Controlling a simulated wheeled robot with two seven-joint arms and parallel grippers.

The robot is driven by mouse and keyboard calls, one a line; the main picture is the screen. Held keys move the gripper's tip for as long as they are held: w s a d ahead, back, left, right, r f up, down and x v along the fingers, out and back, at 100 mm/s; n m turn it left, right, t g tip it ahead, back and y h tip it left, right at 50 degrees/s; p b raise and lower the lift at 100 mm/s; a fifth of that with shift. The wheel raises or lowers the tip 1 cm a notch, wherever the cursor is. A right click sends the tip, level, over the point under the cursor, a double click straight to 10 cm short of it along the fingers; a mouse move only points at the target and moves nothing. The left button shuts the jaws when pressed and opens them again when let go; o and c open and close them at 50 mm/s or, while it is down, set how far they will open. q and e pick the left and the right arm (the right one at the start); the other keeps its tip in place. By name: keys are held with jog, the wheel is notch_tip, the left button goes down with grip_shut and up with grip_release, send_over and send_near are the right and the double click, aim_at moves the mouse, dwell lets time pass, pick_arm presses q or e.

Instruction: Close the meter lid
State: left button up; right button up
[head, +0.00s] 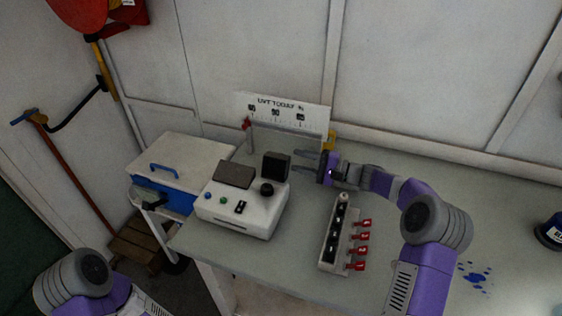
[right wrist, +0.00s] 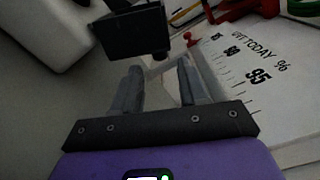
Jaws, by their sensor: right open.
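The meter (head: 240,212) is a white box on the bench, with a dark flat panel, small coloured buttons and a black knob on top. A black block (head: 277,166), which looks like the meter's raised lid, stands upright at its back right corner. It also shows as a dark block in the right wrist view (right wrist: 130,35). My right gripper (head: 301,161) is open and empty, right of the block, with its fingers pointing left towards it. In the right wrist view its two fingers (right wrist: 162,80) are apart, and the block is beyond them. My left gripper is not visible.
A white scale board (head: 285,113) stands behind the meter, close to my right gripper. A rack with red tags (head: 340,235) stands right of the meter. A white box with a blue handle (head: 180,158) is at the left. The bench at right is mostly clear.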

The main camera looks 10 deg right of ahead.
aim_at(281, 156)
jog(key=x, duration=0.6)
jog(key=shift+w+a+b, duration=0.2)
jog(key=shift+a+b, duration=0.1)
jog(key=shift+b, duration=0.05)
grip_shut()
